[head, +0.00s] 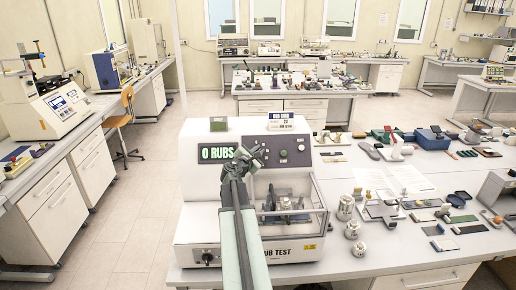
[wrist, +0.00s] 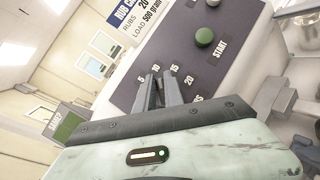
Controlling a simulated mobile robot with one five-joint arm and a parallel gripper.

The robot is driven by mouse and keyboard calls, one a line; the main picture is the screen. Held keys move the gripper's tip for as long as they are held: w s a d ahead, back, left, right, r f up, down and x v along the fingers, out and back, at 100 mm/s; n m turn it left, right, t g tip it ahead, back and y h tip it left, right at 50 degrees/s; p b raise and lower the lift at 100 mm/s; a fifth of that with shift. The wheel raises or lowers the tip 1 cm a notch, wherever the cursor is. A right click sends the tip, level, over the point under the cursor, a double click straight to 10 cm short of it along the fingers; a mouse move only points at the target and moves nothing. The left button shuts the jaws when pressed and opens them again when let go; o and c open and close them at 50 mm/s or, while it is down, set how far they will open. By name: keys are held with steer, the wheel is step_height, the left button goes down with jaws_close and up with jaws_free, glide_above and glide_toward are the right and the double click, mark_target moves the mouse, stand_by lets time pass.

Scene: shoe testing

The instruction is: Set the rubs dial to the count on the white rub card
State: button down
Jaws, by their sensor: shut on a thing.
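The white rub card (head: 281,122) stands on top of the rub test machine (head: 200,255). In the wrist view the card (wrist: 118,35) shows RUBS with 20 beside it, near the frame's top edge, and a LOAD line below. My gripper (head: 250,158) is at the machine's dark front panel. In the wrist view my gripper (wrist: 158,90) is shut on the rubs dial, amid a scale marked 5, 10, 15, 20 and on. The fingers hide most of the dial, so its pointer cannot be read. The green display (head: 217,153) reads 0 RUBS.
The green START button (wrist: 204,37) is on the same panel, right of the scale. A clear-covered chamber (head: 290,205) is below the panel. Metal weights (head: 345,208) and several small items crowd the table to the right. Open floor (head: 130,215) lies left.

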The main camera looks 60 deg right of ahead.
steer(key=m+g+y+p, duration=0.1)
steer(key=m+g+p, duration=0.1)
steer(key=m, duration=0.1)
steer(key=m+g+y+p, duration=0.1)
steer(key=m+p, duration=0.2)
steer(key=m, duration=0.1)
steer(key=shift+r+g+y, duration=0.2)
steer(key=shift+g+y, duration=0.1)
steer(key=shift+g, duration=0.1)
steer(key=m+y+p, duration=0.1)
steer(key=p, duration=0.1)
steer(key=m+y+p, duration=0.1)
steer(key=m+p, duration=0.1)
steer(key=shift+f+m+g, duration=0.2)
steer(key=shift+m+g, duration=0.1)
steer(key=shift+g, duration=0.1)
steer(key=shift+f+m+y+p, duration=0.15)
steer(key=shift+m+y+p, duration=0.35)
steer(key=shift+m, duration=0.2)
steer(key=shift+a, duration=0.1)
steer(key=c, duration=1.4)
jaws_free()
steer(key=shift+c, duration=0.2)
steer(key=shift+s, duration=0.1)
steer(key=shift+a+r+p, duration=0.15)
steer(key=shift+r+p, duration=0.05)
steer(key=shift+p, duration=0.1)
steer(key=w+a, duration=0.3)
steer(key=a, duration=0.9)
steer(key=shift+a, duration=0.2)
